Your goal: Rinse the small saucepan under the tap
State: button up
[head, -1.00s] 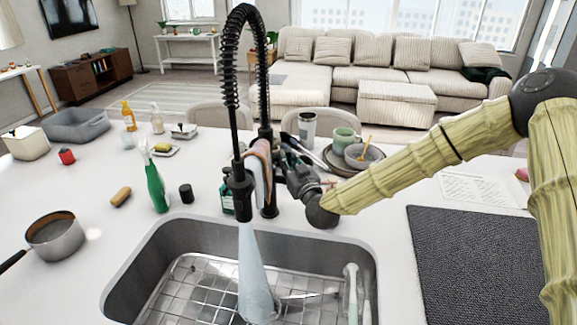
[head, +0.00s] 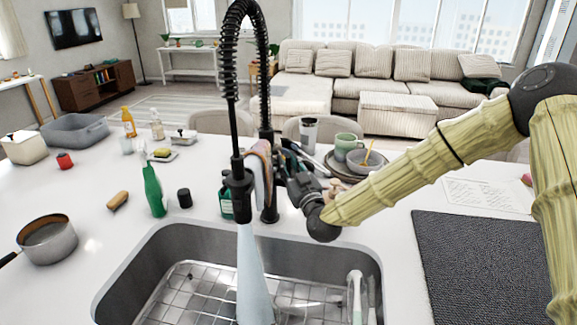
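The small saucepan (head: 47,240) stands upright on the white counter at the left, beside the sink, its dark handle pointing to the lower left. The black spring-neck tap (head: 238,170) stands behind the sink, and a wide stream of water (head: 252,275) falls from it into the sink (head: 185,245). My gripper (head: 284,160) is right beside the tap's column, partly hidden behind the tap and the cloth. I cannot tell whether its fingers are open or shut, or whether they touch the tap.
A wire rack (head: 195,290) lies in the sink, with a white-handled brush (head: 355,290) at its right. A green spray bottle (head: 154,190), dark cup (head: 184,198) and brown brush (head: 118,201) stand left of the tap. A dark mat (head: 475,265) covers the right counter.

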jog(key=shift+o, duration=0.2)
jog(key=v, duration=1.2)
dwell(0.4)
